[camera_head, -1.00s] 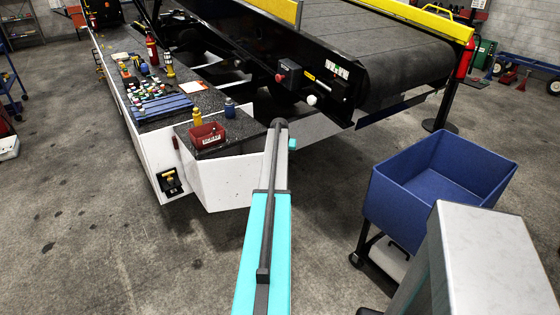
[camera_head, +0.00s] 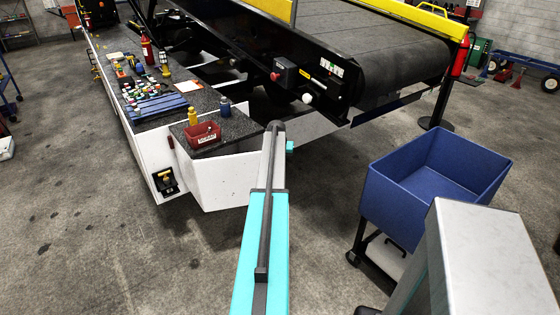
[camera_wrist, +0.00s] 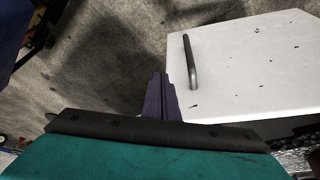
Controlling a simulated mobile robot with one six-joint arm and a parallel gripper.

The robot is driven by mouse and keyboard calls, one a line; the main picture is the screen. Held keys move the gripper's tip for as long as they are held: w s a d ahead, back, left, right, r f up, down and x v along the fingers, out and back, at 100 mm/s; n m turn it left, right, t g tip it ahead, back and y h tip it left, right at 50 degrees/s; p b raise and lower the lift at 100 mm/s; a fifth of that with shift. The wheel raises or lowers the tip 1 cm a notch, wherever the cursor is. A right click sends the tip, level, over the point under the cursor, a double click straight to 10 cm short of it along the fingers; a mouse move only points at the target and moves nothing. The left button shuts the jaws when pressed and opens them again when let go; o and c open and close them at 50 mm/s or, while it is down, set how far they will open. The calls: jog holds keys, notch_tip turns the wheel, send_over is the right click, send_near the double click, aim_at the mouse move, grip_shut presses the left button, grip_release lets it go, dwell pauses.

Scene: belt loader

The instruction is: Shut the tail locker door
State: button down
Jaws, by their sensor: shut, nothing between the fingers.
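A white panel with a few dark chips, which looks like the tail locker door (camera_wrist: 245,75), fills the right of the wrist view. A dark bar handle (camera_wrist: 190,65) stands on it near its left edge. My gripper (camera_wrist: 162,78) is shut and empty, with its fingertips just left of the door's lower left edge, below the handle. I cannot tell whether they touch the door or how far it stands open. In the head view, the white tail locker body (camera_head: 228,183) is left of my arm; the door's handle and my fingertips are hidden there.
A red bin (camera_head: 202,134) and bottles stand on the speckled deck (camera_head: 240,125). The black conveyor (camera_head: 395,55) is behind. A blue cart (camera_head: 430,185) stands at the right. Bare concrete floor (camera_head: 90,235) lies open at the left.

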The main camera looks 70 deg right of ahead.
jog(key=s+b+v, duration=0.1)
jog(key=b+v, duration=0.1)
jog(key=v, duration=0.8)
jog(key=shift+s, duration=0.3)
jog(key=w+a+f+n+y, duration=0.1)
jog(key=w+a+f+n, duration=0.1)
jog(key=w+a+f, duration=0.8)
jog(key=w+a+f+n+y, duration=0.15)
jog(key=w+a+f, duration=0.4)
jog(key=a, duration=0.75)
jog(key=w+a+f+n+y, duration=0.1)
jog(key=w+a+f+n, duration=0.1)
jog(key=w+a+f, duration=0.8)
jog(key=s+a+f+n+g+y, duration=0.1)
jog(key=s+a+f+n, duration=0.2)
jog(key=a, duration=0.9)
jog(key=s+a+f+n+g, duration=0.15)
jog(key=a+f, duration=0.25)
jog(key=a, duration=0.8)
jog(key=s+a+f+n+g+y, duration=0.1)
jog(key=s+a+f, duration=0.25)
jog(key=a, duration=0.75)
jog(key=s+a+f+n+g, duration=0.1)
jog(key=s+a+f+n, duration=0.1)
jog(key=s+a, duration=0.6)
jog(key=s+a+f+n+g+h, duration=0.1)
jog(key=s+a+f+n+g, duration=0.1)
jog(key=s+a, duration=0.7)
jog(key=shift+a+n, duration=0.35)
jog(key=shift+n, duration=0.15)
